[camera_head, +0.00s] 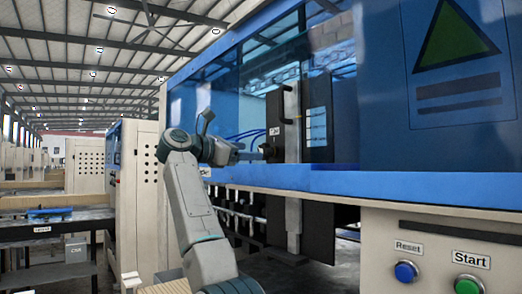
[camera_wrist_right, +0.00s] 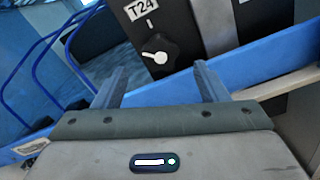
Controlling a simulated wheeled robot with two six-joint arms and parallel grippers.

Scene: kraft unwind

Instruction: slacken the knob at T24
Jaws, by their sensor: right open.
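The knob (camera_wrist_right: 158,52) at T24 is black with a white pointer, on a dark panel under a white T24 label (camera_wrist_right: 142,9) in the right wrist view. In the head view the knob (camera_head: 268,151) shows small, just below its label (camera_head: 274,132). My right gripper (camera_wrist_right: 162,80) is open and empty, its two fingers pointing toward the knob with a gap left before it. In the head view the right gripper (camera_head: 256,156) is just left of the knob, partly hidden by its own wrist. My left gripper is in neither view.
A blue rail (camera_head: 330,180) runs along the machine below the panel. Blue cables (camera_wrist_right: 42,75) hang left of the knob. A blue Reset button (camera_head: 405,271) and a green Start button (camera_head: 468,284) sit at the lower right. A shelf (camera_head: 50,235) stands at the left.

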